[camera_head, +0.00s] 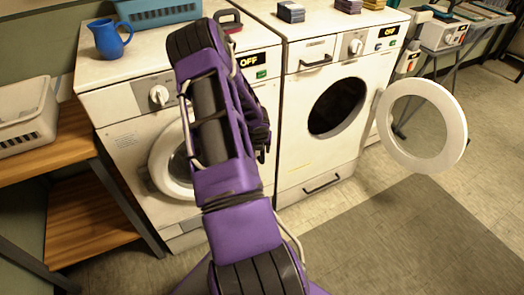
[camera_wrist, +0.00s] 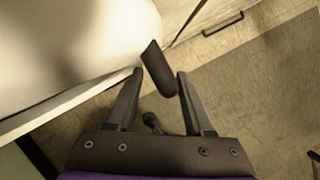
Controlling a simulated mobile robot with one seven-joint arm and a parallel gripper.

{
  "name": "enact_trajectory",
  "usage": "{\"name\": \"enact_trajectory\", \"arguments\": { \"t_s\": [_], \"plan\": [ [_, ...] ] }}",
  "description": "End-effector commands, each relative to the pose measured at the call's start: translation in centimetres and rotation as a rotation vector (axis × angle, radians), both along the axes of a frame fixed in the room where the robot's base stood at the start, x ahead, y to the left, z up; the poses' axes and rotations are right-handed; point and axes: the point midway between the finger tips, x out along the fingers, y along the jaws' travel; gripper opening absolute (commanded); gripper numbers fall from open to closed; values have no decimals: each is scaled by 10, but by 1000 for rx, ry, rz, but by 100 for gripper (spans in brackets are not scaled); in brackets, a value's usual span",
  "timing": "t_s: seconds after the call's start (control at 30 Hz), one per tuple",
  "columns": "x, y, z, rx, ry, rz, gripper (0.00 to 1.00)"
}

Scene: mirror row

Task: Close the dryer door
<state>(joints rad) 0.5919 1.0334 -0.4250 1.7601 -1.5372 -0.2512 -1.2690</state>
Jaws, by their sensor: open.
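Two white front-loading machines stand side by side; no readable label tells which is the dryer. The left machine (camera_head: 115,107) has a round white-rimmed door (camera_head: 165,172), partly hidden by my arm; I cannot tell whether it is fully shut. The right machine (camera_head: 292,150) has its round door (camera_head: 452,122) swung wide open to the right, baring a dark drum opening (camera_head: 337,106). My gripper (camera_wrist: 158,77) is open, with a dark handle-like piece (camera_wrist: 160,68) at the gap between its fingertips; contact is unclear. In the head view my arm hides most of the gripper.
A wooden shelf with a pale basket (camera_head: 25,118) stands at the left. A blue jug (camera_head: 110,38) and a teal basket (camera_head: 155,12) are on the left machine. Small boxes (camera_head: 291,12) sit on the right one. The floor (camera_head: 390,240) in front is clear.

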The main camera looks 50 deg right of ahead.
Motion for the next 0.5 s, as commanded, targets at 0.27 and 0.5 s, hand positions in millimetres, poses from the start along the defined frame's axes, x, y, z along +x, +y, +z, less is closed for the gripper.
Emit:
{"name": "enact_trajectory", "arguments": {
  "t_s": [0.27,0.5],
  "plan": [
    [-15,22,69,-3,1,-3,52],
    [-26,39,117,-4,3,-4,52]
  ]
}}
